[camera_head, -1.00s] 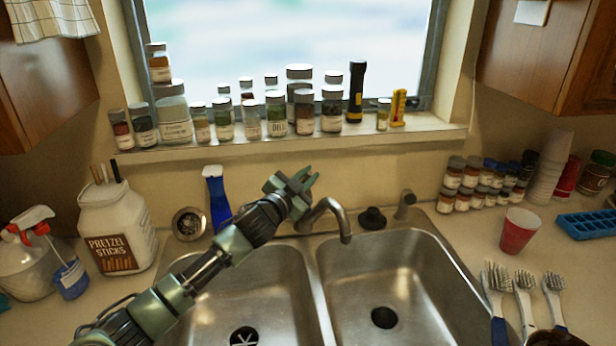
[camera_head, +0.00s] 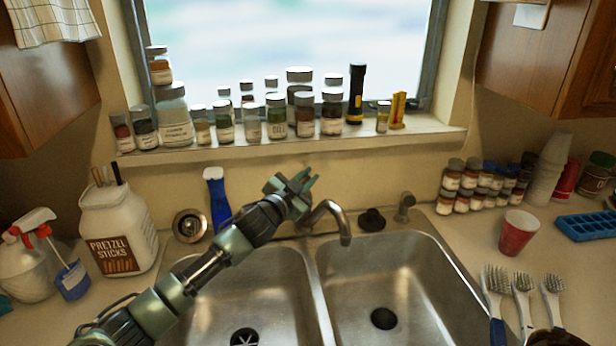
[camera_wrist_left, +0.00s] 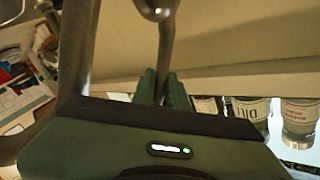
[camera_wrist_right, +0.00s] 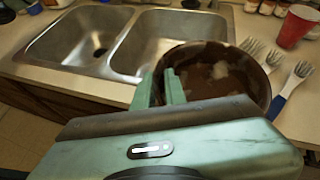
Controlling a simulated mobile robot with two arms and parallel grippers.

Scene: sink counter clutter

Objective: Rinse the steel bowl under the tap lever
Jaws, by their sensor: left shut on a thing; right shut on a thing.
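My left gripper (camera_head: 305,183) is beside the base of the curved tap (camera_head: 335,214), behind the sink. In the left wrist view its fingers (camera_wrist_left: 161,90) are shut on a thin metal rod, which looks like the tap lever (camera_wrist_left: 166,45). No water shows at the spout. In the right wrist view my right gripper (camera_wrist_right: 162,90) is shut on the rim of the steel bowl (camera_wrist_right: 262,92). The bowl's inside is dark brown with pale patches. It is by the counter's front, right of the sink. In the head view only a sliver of it (camera_head: 556,339) shows at the bottom edge.
The double sink's right basin (camera_head: 385,275) is empty; my left arm crosses the left basin (camera_head: 265,290). Several brushes (camera_head: 522,285) lie right of the sink, close to the bowl. A red cup (camera_head: 518,232) stands behind them. Jars (camera_head: 304,115) line the windowsill above my left gripper.

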